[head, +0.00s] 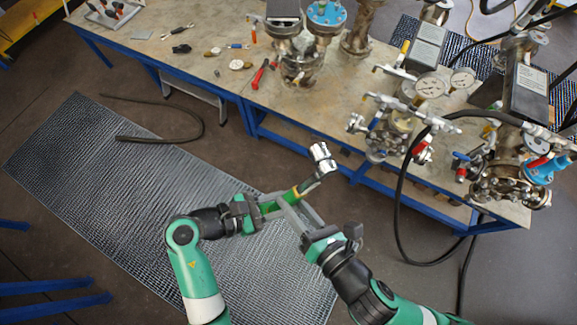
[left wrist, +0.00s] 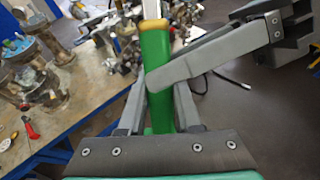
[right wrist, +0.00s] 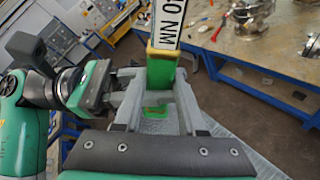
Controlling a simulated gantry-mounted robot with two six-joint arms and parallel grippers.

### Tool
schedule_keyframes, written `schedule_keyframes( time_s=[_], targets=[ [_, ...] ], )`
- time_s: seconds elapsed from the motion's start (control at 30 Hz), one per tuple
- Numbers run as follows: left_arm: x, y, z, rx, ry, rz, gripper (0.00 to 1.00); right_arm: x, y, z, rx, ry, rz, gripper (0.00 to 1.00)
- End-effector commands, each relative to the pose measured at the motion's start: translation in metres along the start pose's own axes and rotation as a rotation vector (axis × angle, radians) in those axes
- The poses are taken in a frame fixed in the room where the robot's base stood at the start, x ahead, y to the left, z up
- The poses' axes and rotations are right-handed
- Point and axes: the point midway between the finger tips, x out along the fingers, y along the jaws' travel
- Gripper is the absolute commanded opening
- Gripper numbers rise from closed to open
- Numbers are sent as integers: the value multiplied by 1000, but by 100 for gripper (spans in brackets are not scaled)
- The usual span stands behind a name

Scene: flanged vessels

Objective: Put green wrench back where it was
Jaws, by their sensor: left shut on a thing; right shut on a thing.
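The green wrench has a green handle (head: 271,206) with a yellow band and a silver head (head: 322,158) pointing up and right, held in the air in front of the workbench. My left gripper (head: 284,203) is shut on the green handle, which also shows in the left wrist view (left wrist: 156,65). My right gripper (head: 291,208) is shut on the same handle, crossing the left fingers. The right wrist view shows the handle (right wrist: 161,72) between the right fingers and a lettered metal shaft (right wrist: 168,20). The fingers partly hide the handle.
The workbench (head: 222,78) carries a red-handled tool (head: 260,74), small fittings, a tool holder (head: 112,12) and several flanged vessels (head: 298,55) with gauges and valves. A black hose (head: 402,215) hangs over its front edge. A ribbed mat (head: 90,160) covers the floor.

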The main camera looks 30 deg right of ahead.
Motion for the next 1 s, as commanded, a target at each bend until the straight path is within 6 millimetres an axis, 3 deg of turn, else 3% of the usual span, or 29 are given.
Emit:
schedule_keyframes(
  time_s=[0.9, 0.93, 1.0],
  targets=[
    [0, -1, 1, 1, -2, -4, 0, 0, 0, 1, 0, -4, 0, 0],
    [0, -1, 2, 3, -4, -3, 0, 0, 0, 2, 0, -4, 0, 45],
    [0, -1, 2, 3, -4, -3, 0, 0, 0, 1, 0, -3, 0, 58]
  ],
)
